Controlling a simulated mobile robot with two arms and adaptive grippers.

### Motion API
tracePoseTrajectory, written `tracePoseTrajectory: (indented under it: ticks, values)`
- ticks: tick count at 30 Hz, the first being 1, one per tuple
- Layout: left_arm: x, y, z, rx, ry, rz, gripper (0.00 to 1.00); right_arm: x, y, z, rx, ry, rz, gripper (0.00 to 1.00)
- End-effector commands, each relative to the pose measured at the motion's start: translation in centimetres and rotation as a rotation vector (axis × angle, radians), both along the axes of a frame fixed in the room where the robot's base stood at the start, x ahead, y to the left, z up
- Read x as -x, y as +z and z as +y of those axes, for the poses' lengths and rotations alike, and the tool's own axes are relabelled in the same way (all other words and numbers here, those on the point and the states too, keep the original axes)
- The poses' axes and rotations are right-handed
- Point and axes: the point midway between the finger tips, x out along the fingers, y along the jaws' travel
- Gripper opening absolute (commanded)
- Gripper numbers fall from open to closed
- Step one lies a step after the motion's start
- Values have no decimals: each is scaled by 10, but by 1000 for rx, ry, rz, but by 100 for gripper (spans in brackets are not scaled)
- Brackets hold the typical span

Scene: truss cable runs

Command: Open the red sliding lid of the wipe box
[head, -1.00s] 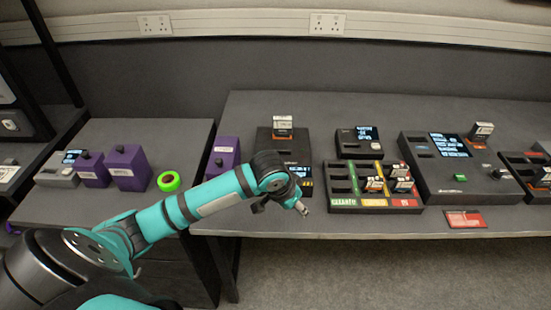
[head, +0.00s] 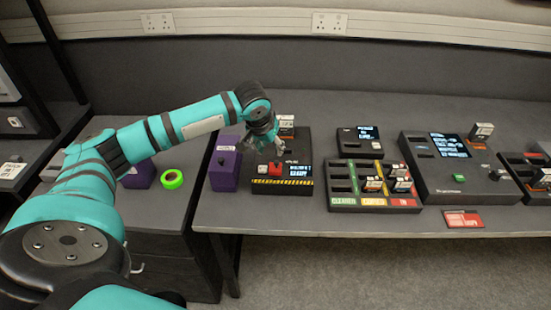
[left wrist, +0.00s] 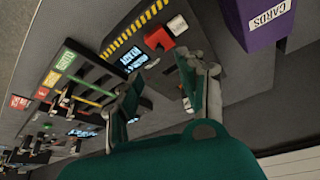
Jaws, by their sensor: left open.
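A black box (head: 302,160) with a hazard-striped front edge and a lit display stands near the left end of the long table. A small red piece (head: 267,169) lies on its top, and it also shows in the left wrist view (left wrist: 157,39) beside a small white block (left wrist: 177,25). I cannot tell for sure that this red piece is the sliding lid. My left gripper (head: 272,147) is open and empty above the back left of this box. Its two spread fingers show in the left wrist view (left wrist: 160,72). My right gripper is not in view.
A coloured slot tray (head: 341,198) and a larger console (head: 440,180) stand to the right. A gap separates the two tables.

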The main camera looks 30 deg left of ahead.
Motion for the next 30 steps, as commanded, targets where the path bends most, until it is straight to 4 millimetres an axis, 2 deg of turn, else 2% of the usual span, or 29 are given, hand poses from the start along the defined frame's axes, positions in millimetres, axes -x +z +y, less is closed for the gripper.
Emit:
tracePoseTrajectory:
  ticks: [6,12,18,26,30]
  values:
    - [-18,-44,2,0,0,3,40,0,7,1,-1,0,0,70]
    - [-29,-73,4,0,-1,2,40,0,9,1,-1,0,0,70]
    - [-34,-85,5,-2,-1,0,40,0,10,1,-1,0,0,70]
    - [-35,-86,5,-1,-2,-1,40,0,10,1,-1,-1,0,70]
    - [-35,-86,5,-1,-2,-1,23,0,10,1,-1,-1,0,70]
